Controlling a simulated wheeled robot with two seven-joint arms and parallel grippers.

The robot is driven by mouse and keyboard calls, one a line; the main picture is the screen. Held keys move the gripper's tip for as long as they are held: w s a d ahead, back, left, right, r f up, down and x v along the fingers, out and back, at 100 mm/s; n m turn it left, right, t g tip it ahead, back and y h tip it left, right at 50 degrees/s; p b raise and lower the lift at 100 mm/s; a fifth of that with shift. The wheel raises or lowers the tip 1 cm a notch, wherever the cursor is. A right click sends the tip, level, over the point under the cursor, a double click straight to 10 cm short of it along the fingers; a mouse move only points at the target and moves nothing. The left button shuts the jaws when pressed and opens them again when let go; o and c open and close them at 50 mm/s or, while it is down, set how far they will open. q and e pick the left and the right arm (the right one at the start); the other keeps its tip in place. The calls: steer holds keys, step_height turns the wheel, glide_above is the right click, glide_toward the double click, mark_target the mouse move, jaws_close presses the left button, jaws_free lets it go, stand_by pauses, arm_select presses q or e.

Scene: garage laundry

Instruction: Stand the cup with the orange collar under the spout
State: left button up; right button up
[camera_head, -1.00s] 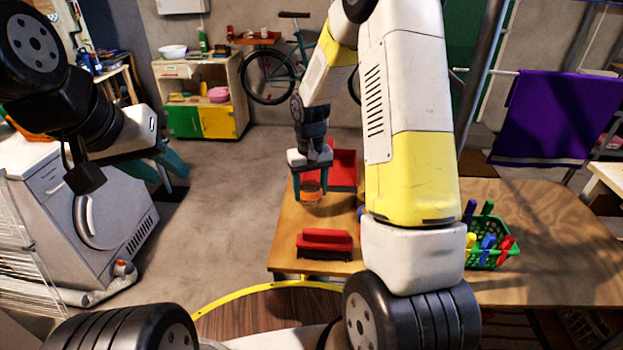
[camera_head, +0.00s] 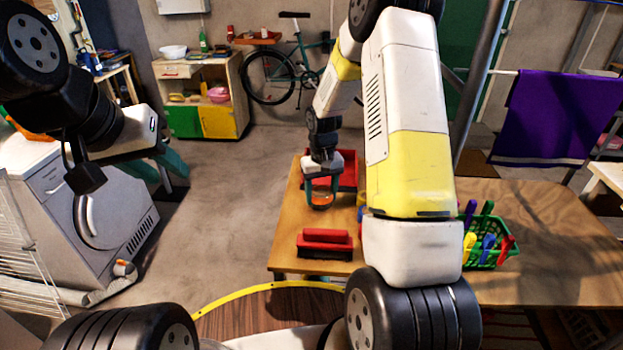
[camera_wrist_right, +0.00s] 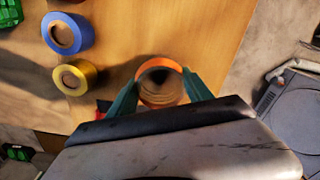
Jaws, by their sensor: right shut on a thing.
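The cup with the orange collar (camera_head: 320,206) is at my right gripper (camera_head: 322,190), whose teal fingers are shut on it from both sides. In the right wrist view the orange collar (camera_wrist_right: 172,66) shows as a ring between the fingertips (camera_wrist_right: 160,92), and I look down into the cup. Whether its base touches the table cannot be told. A red tray-like thing (camera_head: 347,172) stands just behind the gripper, partly hidden by it. I cannot make out a spout. My left gripper (camera_head: 163,168) is open and empty, above the floor beside the white washing machine.
A red block with a black base (camera_head: 325,243) lies nearer on the wooden table (camera_head: 283,235). A blue ring-shaped thing (camera_wrist_right: 68,33) and a yellow one (camera_wrist_right: 75,77) stand left of the cup in the wrist view. A green basket (camera_head: 490,258) holds coloured pegs.

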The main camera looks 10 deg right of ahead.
steer(key=o, duration=1.3)
